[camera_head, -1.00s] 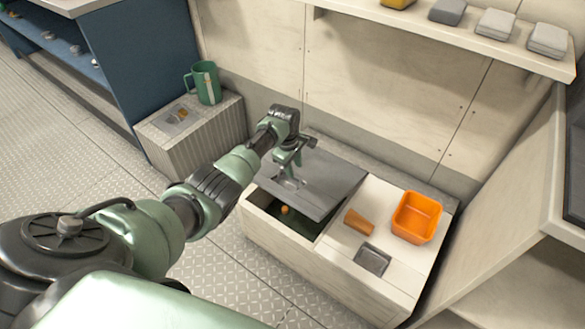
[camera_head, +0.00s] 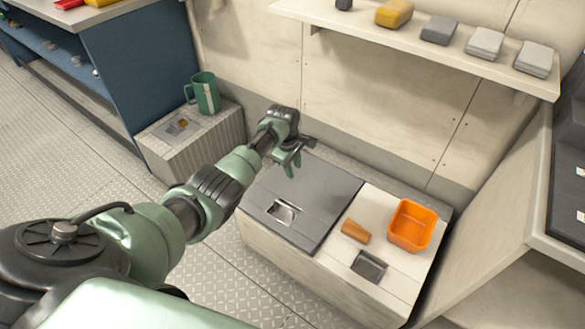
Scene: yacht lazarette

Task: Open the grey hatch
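The grey hatch (camera_head: 310,197) lies flat and closed in the top of the white locker bench (camera_head: 300,268). Its recessed metal handle (camera_head: 282,212) is near the front left. My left gripper (camera_head: 293,165) hangs above the back part of the hatch, behind the handle and apart from it. It holds nothing that I can see; whether its fingers are open or shut is too small to tell. My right gripper is not in view.
On the bench right of the hatch are an orange bin (camera_head: 412,225), a brown block (camera_head: 355,230) and a second recessed latch (camera_head: 369,265). A green mug (camera_head: 206,92) stands on a box at left. A shelf (camera_head: 430,50) with several small blocks overhangs the back.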

